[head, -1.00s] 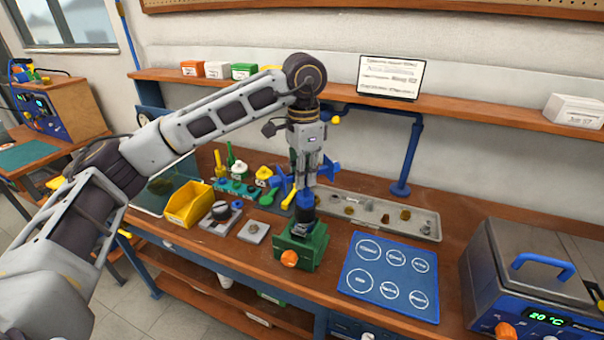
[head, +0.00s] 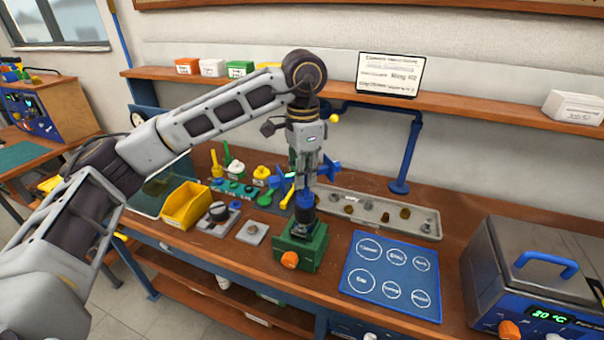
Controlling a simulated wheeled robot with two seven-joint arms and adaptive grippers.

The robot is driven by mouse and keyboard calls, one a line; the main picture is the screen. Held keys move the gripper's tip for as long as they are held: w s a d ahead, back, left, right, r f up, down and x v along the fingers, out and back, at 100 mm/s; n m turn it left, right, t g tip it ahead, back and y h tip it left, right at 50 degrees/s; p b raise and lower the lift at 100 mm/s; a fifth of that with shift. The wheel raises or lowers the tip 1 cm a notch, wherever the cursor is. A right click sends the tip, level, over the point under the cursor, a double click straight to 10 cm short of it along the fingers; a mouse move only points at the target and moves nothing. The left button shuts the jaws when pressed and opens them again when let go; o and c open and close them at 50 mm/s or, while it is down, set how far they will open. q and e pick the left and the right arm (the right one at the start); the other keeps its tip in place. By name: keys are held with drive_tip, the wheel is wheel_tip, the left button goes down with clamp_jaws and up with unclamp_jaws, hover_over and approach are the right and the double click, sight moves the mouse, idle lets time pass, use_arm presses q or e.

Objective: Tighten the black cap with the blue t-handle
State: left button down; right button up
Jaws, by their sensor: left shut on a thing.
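My left gripper (head: 304,176) points straight down at the middle of the bench, shut on the blue t-handle (head: 304,200). Blue arms of the handle stick out on both sides of the fingers. The handle's blue lower end stands upright over the black cap (head: 303,226) and seems to touch it; the exact fit is too small to tell. The cap is at the top of a green vise (head: 302,250) with an orange knob. The fingers hide part of the handle. My right gripper is not in view.
A blue mat (head: 391,275) with white circles lies right of the vise. A metal tray (head: 378,212) of small parts is behind. A yellow bin (head: 186,206), small plates and colored tools are to the left. A steel bath (head: 535,275) stands far right.

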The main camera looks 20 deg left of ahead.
use_arm(q)
drive_tip(key=shift+n, duration=0.3)
idle(0.4)
drive_tip(key=shift+r+p, duration=0.6)
drive_tip(key=shift+r, duration=1)
idle(0.5)
idle(0.4)
drive_tip(key=shift+r+p, duration=1.4)
drive_tip(key=shift+r, duration=1.1)
